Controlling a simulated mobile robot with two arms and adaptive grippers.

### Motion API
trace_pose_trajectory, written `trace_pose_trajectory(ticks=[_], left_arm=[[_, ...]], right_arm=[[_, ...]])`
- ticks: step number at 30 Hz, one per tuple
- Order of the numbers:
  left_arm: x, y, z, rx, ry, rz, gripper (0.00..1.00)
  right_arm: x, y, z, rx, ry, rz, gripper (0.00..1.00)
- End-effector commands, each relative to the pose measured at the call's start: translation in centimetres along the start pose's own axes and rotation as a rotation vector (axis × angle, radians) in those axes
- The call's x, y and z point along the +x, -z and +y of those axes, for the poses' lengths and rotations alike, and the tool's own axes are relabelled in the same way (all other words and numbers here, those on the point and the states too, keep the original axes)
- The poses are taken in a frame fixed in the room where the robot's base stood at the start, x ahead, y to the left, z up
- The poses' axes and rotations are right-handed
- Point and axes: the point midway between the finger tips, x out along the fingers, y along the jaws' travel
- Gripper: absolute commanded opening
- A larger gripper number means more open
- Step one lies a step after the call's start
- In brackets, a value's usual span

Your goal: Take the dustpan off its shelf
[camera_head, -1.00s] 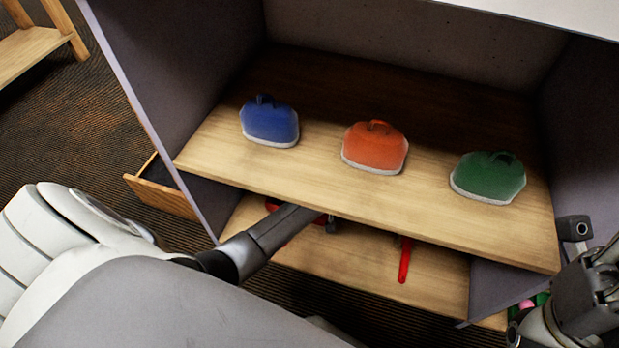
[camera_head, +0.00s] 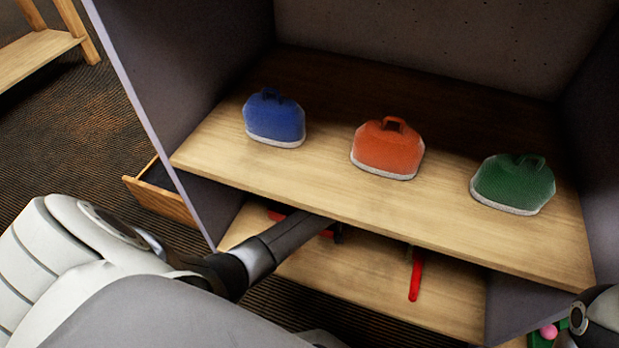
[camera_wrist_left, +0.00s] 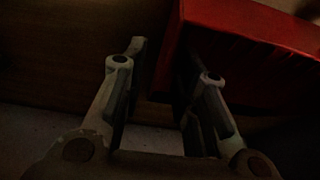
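The dustpan seems to be the red object in the dim left wrist view (camera_wrist_left: 245,50), with a broad flat face and a straight edge. In the head view, a red piece (camera_head: 276,215) shows beside my left arm on the lower shelf (camera_head: 365,280); the upper shelf hides the rest. My left gripper (camera_wrist_left: 168,75) is open, its fingers apart, with the red edge behind the gap and right finger. Contact cannot be told. My right gripper is out of view; only part of that arm shows at lower right.
The upper shelf (camera_head: 335,200) carries blue (camera_head: 274,118), orange (camera_head: 387,149) and green (camera_head: 513,184) handled objects. A red handle-like piece (camera_head: 415,276) lies on the lower shelf. An open drawer (camera_head: 160,195) is at left. A pink ball (camera_head: 548,332) is at lower right.

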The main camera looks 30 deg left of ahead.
Motion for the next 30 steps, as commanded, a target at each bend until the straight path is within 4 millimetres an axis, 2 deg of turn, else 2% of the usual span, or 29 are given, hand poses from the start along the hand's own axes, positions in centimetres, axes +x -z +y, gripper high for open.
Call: trace_pose_trajectory(ticks=[3, 12, 18, 19, 30], left_arm=[[0.81, 0.0, -0.02, 0.0, 0.0, 0.001, 0.28], [0.82, 0.08, -0.03, 0.0, 0.0, 0.001, 0.28], [0.82, 0.06, -0.04, 0.0, 0.0, 0.001, 0.02], [0.82, 0.06, -0.04, 0.0, 0.0, 0.001, 0.0], [0.79, 0.12, -0.05, 0.0, 0.001, 0.002, 0.0]], right_arm=[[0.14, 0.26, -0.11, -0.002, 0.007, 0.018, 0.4], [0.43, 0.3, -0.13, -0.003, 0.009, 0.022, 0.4], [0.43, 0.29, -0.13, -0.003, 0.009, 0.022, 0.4], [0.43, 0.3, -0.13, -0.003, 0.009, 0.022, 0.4], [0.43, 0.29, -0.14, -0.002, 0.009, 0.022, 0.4]])
